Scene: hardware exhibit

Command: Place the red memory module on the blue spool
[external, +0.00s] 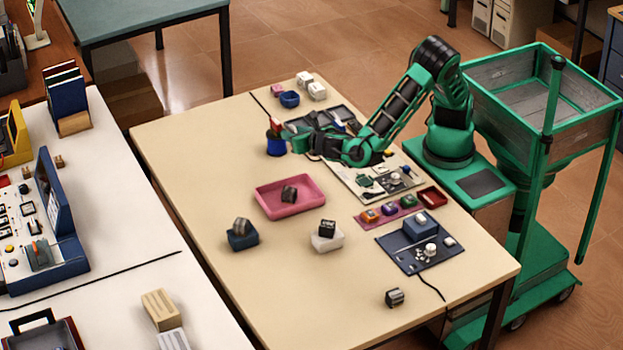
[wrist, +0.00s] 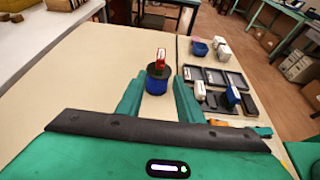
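The blue spool (external: 276,147) stands upright on the beige table, left of my gripper (external: 293,136) in the external view. The red memory module (external: 275,125) is on top of the spool. In the wrist view the spool (wrist: 156,84) has a dark top, and the module (wrist: 161,61) stands upright on it, with a pale patch on its upper part. My gripper (wrist: 157,84) is open, with its two green fingers wide apart. The spool and module show in the gap just beyond the fingertips, and nothing is held. The module's contact with the spool is small in view.
A dark compartment tray (wrist: 213,77) with upright modules lies right of the spool. A blue bowl (external: 289,99) and white blocks (external: 317,91) are behind. A pink tray (external: 264,201) lies in front. Table left of the spool is clear.

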